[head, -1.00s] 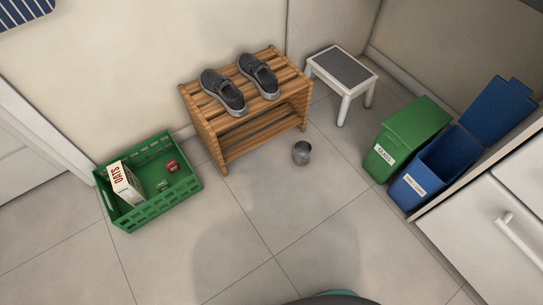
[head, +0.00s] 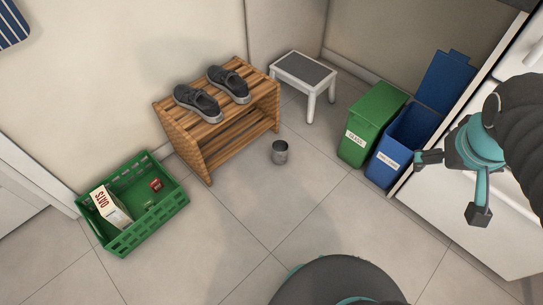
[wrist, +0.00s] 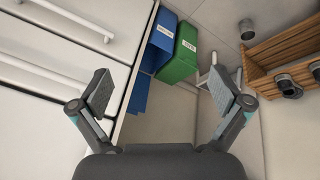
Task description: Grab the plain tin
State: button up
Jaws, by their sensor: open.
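The plain tin (head: 280,152) is a small grey metal can standing upright on the tiled floor, in front of the right end of the wooden shoe rack. My gripper (head: 452,187) is open and empty at the right of the head view, in front of the white cabinet and well apart from the tin. In the wrist view the open fingers of my gripper (wrist: 160,97) frame the bins and floor. A small grey round thing, which looks like the tin (wrist: 282,53), shows at the right there, near the rack.
The wooden rack (head: 205,146) holds dark shoes. A green crate (head: 150,232) with an oats box stands left. A white step stool (head: 311,101), a green bin (head: 369,125) and an open blue bin (head: 402,140) stand right, beside the white cabinet (head: 450,225). Floor around the tin is clear.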

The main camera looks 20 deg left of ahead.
jog(key=w+a+f+n+h+b, duration=0.1)
jog(key=w+a+f+n+h, duration=0.1)
jog(key=w+a+f+n, duration=0.45)
jog(key=w+a+f+n+t+h+b, duration=0.1)
jog(key=w+f+n+h, duration=0.15)
jog(key=w, duration=0.75)
jog(key=w+a+f+n+h, duration=0.25)
jog(key=w+f+n, duration=0.2)
jog(key=w, duration=0.45)
jog(key=w+a+f+n+t+b, duration=0.1)
jog(key=w+a+f+n+t, duration=0.1)
jog(key=w+a+f+n, duration=0.45)
jog(key=a+f+n+t+y+b, duration=0.1)
jog(key=a+f+n+t+y, duration=0.4)
jog(key=a+f, duration=1.35)
jog(key=n+t+y+b, duration=0.1)
jog(key=n+y+b, duration=0.15)
jog(key=n, duration=0.55)
send_near(283, 144)
jog(key=x, duration=0.4)
jog(key=shift+y, duration=0.25)
jog(key=x, duration=0.4)
jog(key=shift+d+f, duration=0.1)
jog(key=shift+f, duration=0.2)
jog(key=shift+w+f, duration=0.15)
jog(key=shift+w, duration=0.3)
